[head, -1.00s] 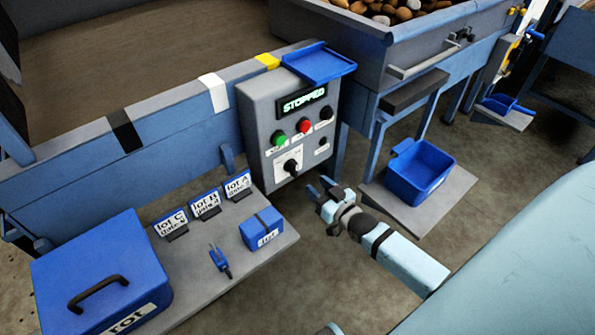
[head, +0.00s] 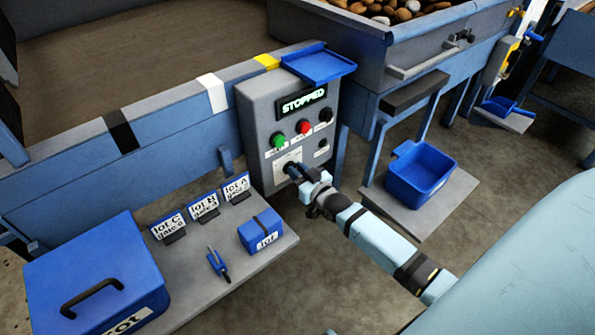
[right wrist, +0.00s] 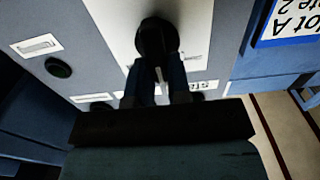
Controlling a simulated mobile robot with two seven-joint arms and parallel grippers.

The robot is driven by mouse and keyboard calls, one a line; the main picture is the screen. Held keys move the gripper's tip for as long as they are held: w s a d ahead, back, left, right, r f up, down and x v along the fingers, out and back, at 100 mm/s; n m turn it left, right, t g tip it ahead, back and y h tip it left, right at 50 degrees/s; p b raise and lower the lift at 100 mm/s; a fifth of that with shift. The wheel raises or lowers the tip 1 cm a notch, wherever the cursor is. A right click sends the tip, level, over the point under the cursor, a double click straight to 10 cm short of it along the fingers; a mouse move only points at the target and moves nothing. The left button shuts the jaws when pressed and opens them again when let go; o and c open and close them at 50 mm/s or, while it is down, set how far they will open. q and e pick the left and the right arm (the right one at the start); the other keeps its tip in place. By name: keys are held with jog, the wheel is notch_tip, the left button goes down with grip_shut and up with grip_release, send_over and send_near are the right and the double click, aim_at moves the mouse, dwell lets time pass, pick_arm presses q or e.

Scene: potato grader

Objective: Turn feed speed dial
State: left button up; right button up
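The feed speed dial (right wrist: 157,38) is a black knob on a white plate in the right wrist view. In the head view my right gripper (head: 291,172) is in front of the dial and largely hides it. In the right wrist view the two fingers of my right gripper (right wrist: 160,72) reach the knob's near edge, with a gap between them. Whether they touch the knob is hard to tell. The control box (head: 257,120) carries a display (head: 303,101) reading STOPPED. My left gripper is not in view.
Above the dial are a green button (head: 278,141), a red button (head: 304,127) and black knobs. A blue tray (head: 318,64) tops the box. A shelf (head: 272,250) at lower left holds lot signs and a small blue box (head: 261,232). A blue bin (head: 421,172) stands right.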

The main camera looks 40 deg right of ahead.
grip_shut()
pick_arm(q)
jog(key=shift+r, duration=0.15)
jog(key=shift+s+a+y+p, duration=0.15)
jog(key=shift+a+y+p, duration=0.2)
jog(key=shift+p, duration=1.65)
pick_arm(e)
jog(key=shift+d+f+m, duration=0.1)
jog(key=shift+d+m, duration=0.1)
jog(key=shift+m, duration=1.45)
jog(key=shift+d+f+m, duration=0.1)
jog(key=shift+d+m, duration=0.05)
jog(key=shift+m, duration=1.45)
jog(key=shift+d+f+m, duration=0.1)
jog(key=shift+d+m, duration=0.1)
jog(key=shift+m, duration=1.45)
